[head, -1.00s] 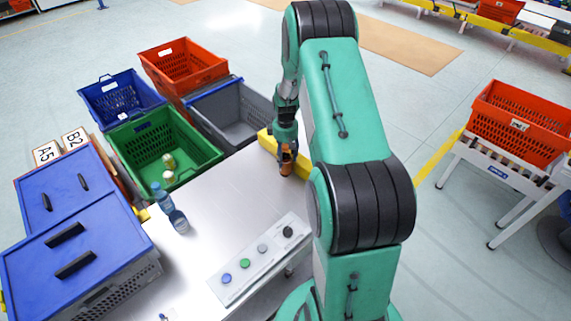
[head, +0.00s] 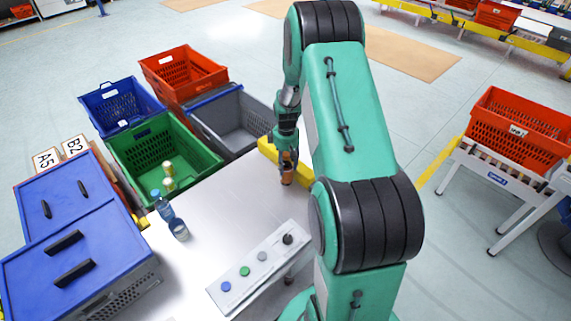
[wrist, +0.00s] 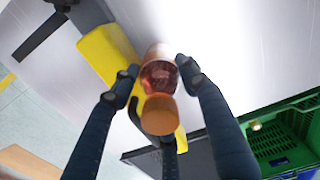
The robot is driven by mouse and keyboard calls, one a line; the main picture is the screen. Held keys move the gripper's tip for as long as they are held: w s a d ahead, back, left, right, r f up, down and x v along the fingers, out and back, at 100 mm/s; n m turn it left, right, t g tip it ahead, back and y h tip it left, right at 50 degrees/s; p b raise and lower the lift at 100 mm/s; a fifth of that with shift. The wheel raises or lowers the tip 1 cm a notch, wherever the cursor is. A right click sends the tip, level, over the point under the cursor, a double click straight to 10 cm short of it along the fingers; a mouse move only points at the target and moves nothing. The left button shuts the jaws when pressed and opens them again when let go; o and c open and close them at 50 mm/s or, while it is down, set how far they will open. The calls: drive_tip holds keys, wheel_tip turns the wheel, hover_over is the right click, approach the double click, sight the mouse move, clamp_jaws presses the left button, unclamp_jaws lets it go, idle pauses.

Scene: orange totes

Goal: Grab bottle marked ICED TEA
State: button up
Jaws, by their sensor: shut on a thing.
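My gripper (head: 287,158) is shut on an orange-brown bottle (head: 287,177) near the far right edge of the metal table, beside a yellow bar.
A green crate (head: 203,172) with pale-yellow items, a grey crate (head: 238,112), a blue crate (head: 95,114) and an orange crate (head: 188,76) stand behind the table. Blue-lidded boxes (head: 75,240) are at left. A button panel (head: 258,268) lies at the front. Mid-table is clear.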

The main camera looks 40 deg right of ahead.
drive_tip(key=s+a+r+p, duration=0.1)
drive_tip(key=s+a+r, duration=0.5)
drive_tip(key=s, duration=0.3)
drive_tip(key=shift+s, duration=0.3)
